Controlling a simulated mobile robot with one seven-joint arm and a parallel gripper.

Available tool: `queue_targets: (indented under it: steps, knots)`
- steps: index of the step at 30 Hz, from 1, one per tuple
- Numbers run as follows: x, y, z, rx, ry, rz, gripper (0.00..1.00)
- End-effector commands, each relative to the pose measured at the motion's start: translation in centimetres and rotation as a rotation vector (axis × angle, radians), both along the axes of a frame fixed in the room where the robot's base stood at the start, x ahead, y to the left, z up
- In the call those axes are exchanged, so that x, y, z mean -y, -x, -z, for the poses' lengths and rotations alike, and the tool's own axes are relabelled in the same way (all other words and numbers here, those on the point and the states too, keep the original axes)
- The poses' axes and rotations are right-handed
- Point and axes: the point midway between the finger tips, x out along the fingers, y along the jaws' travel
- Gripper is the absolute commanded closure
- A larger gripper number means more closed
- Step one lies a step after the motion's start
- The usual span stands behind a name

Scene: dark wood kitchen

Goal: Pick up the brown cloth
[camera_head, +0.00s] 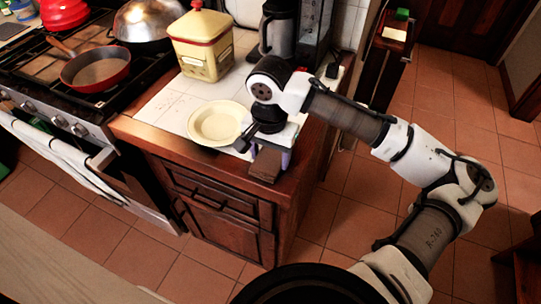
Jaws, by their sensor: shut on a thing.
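The brown cloth (264,166) is a small dark brown piece at the front right corner of the tiled counter. My gripper (268,152) reaches down onto it from above and is shut on it. The cloth shows just below and in front of the fingers, at about counter height. Whether it is lifted off the surface cannot be told. My gripper body hides the cloth's far part.
A cream plate (216,123) lies close left of my gripper. A stove with a red pan (96,70) is at left. Open tiled floor (440,110) lies right.

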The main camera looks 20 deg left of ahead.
Motion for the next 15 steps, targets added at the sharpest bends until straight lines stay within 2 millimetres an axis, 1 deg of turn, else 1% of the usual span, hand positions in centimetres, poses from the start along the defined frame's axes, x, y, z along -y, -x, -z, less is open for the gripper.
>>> queue_targets:
  steps: [5, 8, 11, 14, 15]
  knots:
    - [0.0, 0.0, -0.7, 0.000, 0.000, 0.000, 0.64]
    - [-0.1, -0.1, -2.0, 0.002, -0.001, 0.000, 0.64]
    - [-0.1, -0.1, -4.1, 0.003, -0.002, 0.000, 0.64]
    - [-0.1, -0.1, -7.1, 0.004, -0.002, 0.000, 0.64]
    - [-0.1, -0.1, -8.4, 0.004, -0.002, 0.000, 0.64]
